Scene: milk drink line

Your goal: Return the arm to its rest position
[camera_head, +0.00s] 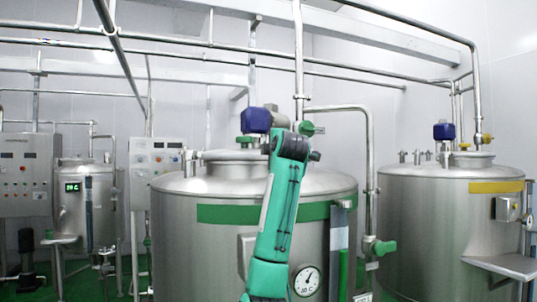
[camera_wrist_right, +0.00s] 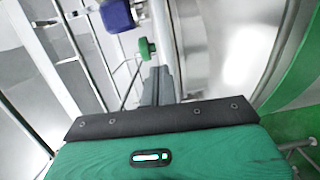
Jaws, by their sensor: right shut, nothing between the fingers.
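My right arm (camera_head: 278,215), green with dark joints, rises upright through the middle of the head view, in front of a large steel tank. Its top end is beside a blue valve actuator (camera_head: 256,120) and a green valve handle (camera_head: 308,128); whether they touch I cannot tell. I cannot make out the fingers there. In the right wrist view my right gripper (camera_wrist_right: 160,78) shows dark grey fingers shut together with nothing between them. Beyond the fingers are a green knob (camera_wrist_right: 146,48) and a blue block (camera_wrist_right: 117,15). My left gripper is not in view.
The large tank (camera_head: 190,240) with a green band and a dial gauge (camera_head: 307,281) stands behind the arm. A second tank (camera_head: 420,220) is at right. Control cabinets (camera_head: 25,170) and a small tank (camera_head: 75,205) stand at left. Steel pipes (camera_head: 299,60) run overhead.

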